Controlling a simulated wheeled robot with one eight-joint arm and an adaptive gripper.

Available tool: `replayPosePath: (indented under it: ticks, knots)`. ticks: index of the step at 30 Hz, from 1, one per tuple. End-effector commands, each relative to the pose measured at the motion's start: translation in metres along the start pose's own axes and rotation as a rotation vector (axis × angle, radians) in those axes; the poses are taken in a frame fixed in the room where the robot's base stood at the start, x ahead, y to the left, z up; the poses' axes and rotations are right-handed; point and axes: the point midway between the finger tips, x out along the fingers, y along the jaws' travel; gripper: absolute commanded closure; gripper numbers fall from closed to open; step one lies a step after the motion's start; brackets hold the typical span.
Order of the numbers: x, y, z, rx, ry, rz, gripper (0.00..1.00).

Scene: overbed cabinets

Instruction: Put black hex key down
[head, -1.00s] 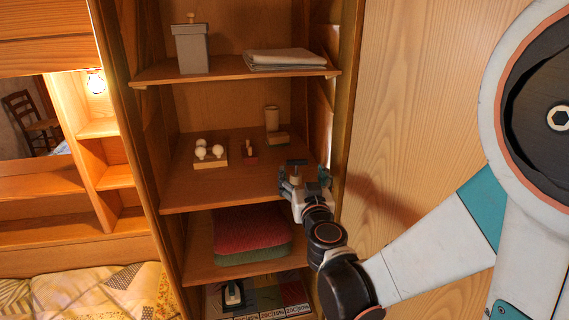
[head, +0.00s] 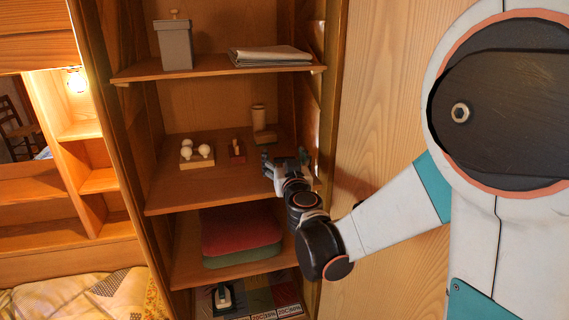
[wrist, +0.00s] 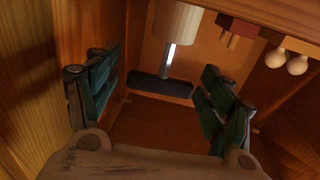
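The black hex key (wrist: 160,87) shows in the wrist view as a dark bar handle with a bright metal shaft pointing away from me. The key cannot be made out in the head view.
The cabinet's side wall is close on the right. Folded cushions (head: 240,235) lie on the shelf below.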

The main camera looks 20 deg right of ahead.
Motion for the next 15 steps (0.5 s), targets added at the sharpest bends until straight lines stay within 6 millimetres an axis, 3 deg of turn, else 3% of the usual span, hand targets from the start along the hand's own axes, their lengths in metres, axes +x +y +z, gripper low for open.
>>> replayPosePath:
  ticks: [1,5,15]
  knots:
    - [-0.0001,0.0000,0.0000,0.000,0.000,0.000,0.41]
    - [-0.0001,0.0000,0.0000,0.000,0.000,0.000,0.70]
    - [-0.0002,-0.0001,-0.0018,0.000,0.000,0.000,0.75]
